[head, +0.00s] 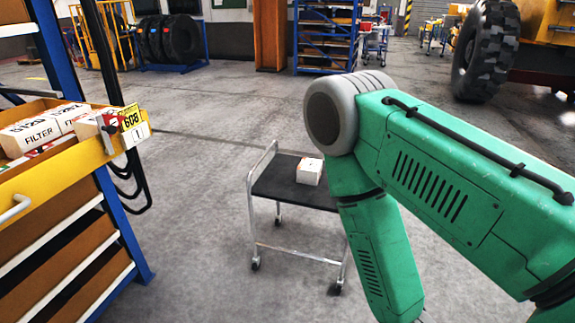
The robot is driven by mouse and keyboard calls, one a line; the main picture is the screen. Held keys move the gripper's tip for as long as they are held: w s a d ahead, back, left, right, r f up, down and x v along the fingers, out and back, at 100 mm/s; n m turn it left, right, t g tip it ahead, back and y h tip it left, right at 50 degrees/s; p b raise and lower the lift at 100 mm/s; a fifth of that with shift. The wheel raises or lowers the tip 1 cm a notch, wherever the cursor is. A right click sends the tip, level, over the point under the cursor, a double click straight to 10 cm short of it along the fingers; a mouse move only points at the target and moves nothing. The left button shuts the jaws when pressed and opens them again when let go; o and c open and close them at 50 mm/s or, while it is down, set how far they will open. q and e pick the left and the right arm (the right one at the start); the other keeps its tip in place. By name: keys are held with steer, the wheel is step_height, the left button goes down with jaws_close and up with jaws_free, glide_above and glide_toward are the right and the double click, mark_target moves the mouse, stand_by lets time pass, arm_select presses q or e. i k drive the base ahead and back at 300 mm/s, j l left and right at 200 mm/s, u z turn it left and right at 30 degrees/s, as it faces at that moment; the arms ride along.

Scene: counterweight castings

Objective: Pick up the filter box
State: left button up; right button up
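White boxes lie in the open drawer at the left; one filter box (30,134) reads "FILTER", with another white box (70,115) beside it. A smaller white and red box (92,127) sits at the drawer's front right corner, by a yellow "608" tag. One more white box (310,171) stands on the black top of a cart; I cannot read any label on it. My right arm comes in from the right and bends down in front of the cart, covering its right side. Neither of my grippers shows.
The drawer (62,168) has a yellow front and belongs to a blue-posted shelf unit (113,222). The wheeled cart (272,186) stands on open concrete floor. Tyres (168,40), a blue rack (326,38) and a large wheeled machine (488,48) stand farther back.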

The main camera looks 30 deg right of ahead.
mark_target(309, 171)
steer(key=z, duration=0.35)
steer(key=i+l+z, duration=0.7)
steer(key=i+z, duration=0.2)
steer(key=i+l, duration=0.2)
steer(key=i, duration=0.45)
steer(key=i+l+z, duration=0.1)
steer(key=i, duration=0.55)
